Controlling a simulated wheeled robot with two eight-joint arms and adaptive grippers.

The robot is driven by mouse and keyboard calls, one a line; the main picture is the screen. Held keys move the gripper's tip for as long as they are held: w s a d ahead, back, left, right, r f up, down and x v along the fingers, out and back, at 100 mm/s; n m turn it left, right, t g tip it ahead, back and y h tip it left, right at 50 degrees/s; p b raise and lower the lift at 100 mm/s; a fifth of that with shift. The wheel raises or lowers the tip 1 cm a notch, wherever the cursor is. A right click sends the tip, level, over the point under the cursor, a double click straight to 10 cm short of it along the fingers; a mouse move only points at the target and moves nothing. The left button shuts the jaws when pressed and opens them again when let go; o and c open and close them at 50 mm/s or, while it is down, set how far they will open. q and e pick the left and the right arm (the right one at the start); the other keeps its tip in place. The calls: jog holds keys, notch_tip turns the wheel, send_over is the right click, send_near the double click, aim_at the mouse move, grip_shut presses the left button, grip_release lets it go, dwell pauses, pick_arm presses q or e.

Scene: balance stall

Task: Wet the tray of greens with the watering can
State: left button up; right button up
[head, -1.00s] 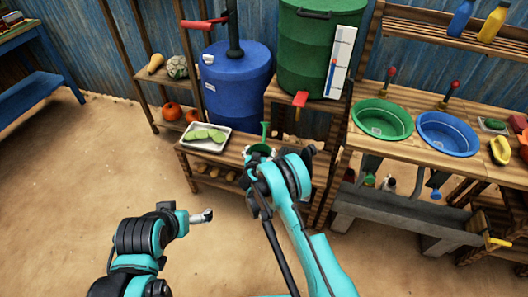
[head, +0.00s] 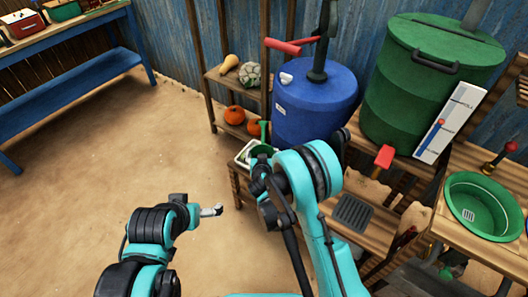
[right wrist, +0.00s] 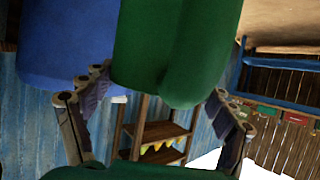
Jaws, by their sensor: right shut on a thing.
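The green watering can (head: 262,150) is in my right gripper (right wrist: 160,85), mostly hidden behind my right arm in the head view. Its green body (right wrist: 185,50) fills the space between the fingers in the right wrist view. The white tray (head: 240,156) is on the low wooden bench, largely covered by the can and my arm. Only a bit of the greens shows. I cannot tell whether any water is flowing. My left gripper (head: 212,210) is away from the bench over the bare floor, seen side-on, with nothing visible in it.
A blue barrel (head: 318,105) with a black pump stands behind the bench. A green barrel (head: 410,110) with a red tap is to its right. A grate (head: 353,212) lies on the bench below the tap. A shelf (head: 240,78) with gourds stands behind. The left floor is clear.

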jog(key=f+g+p, duration=0.1)
jog(key=g, duration=0.1)
jog(key=f+g+p, duration=0.1)
jog(key=p, duration=0.1)
jog(key=f+g+p, duration=0.1)
jog(key=g, duration=0.1)
jog(key=shift+w+f+g, duration=0.3)
jog(key=shift+w+f, duration=0.1)
jog(key=shift+w+f+g+p, duration=0.1)
jog(key=shift+w+g+p, duration=0.3)
jog(key=shift+g, duration=0.3)
jog(key=shift+d, duration=0.1)
dwell(0.7)
